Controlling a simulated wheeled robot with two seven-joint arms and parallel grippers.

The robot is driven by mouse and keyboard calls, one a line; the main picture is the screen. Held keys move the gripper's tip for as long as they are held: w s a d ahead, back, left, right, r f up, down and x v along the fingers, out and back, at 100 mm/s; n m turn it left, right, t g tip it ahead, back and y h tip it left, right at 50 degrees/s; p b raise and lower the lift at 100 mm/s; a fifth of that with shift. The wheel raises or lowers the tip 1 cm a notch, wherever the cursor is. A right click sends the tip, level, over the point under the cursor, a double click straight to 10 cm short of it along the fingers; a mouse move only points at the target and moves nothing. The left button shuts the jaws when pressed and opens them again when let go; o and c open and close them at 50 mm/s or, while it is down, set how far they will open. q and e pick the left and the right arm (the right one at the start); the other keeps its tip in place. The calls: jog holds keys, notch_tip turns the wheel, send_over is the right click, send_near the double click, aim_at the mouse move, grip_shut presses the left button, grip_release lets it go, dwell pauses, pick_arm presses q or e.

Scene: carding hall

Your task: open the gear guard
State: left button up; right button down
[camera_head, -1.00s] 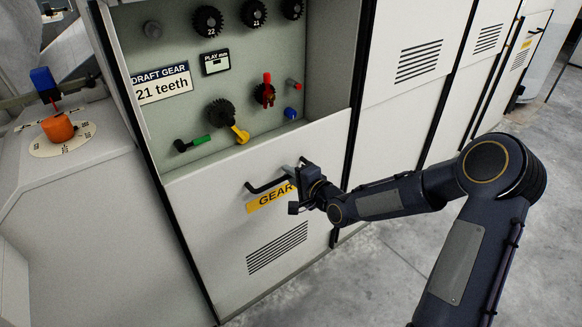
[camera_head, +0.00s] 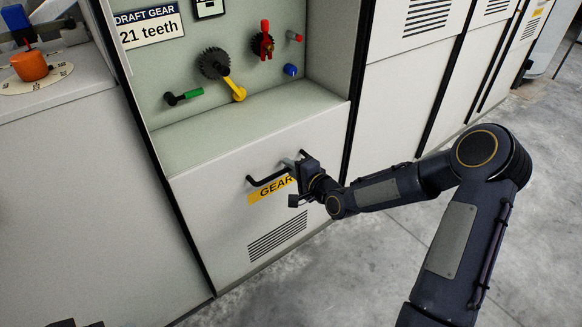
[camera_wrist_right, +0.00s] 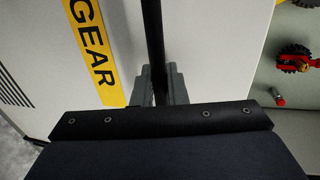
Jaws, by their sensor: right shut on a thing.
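The gear guard (camera_head: 225,215) is a pale panel with a yellow "GEAR" label (camera_head: 262,193), a vent grille and a black bar handle (camera_head: 265,181). Its top edge lies below the gears, and the recess above it is uncovered. My right gripper (camera_head: 300,168) is shut on the handle at its right part. In the right wrist view the black handle bar (camera_wrist_right: 153,45) runs between the two grey fingers (camera_wrist_right: 159,88), beside the label. The gripper hides the label's right end in the head view. My left gripper cannot be made out.
The recess holds several gears (camera_head: 214,63), a yellow crank (camera_head: 236,90), a green lever (camera_head: 190,95) and red and blue knobs. An orange knob (camera_head: 29,66) stands on the machine at left. Cabinets (camera_head: 395,100) stand at right. The concrete floor (camera_head: 375,250) is clear.

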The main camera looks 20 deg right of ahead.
jog(key=c, duration=1.6)
grip_release()
jog(key=shift+o, duration=0.2)
jog(key=shift+s, duration=0.15)
jog(key=p+v, duration=0.2)
jog(key=v, duration=0.5)
jog(key=shift+s, duration=0.3)
jog(key=shift+d, duration=0.1)
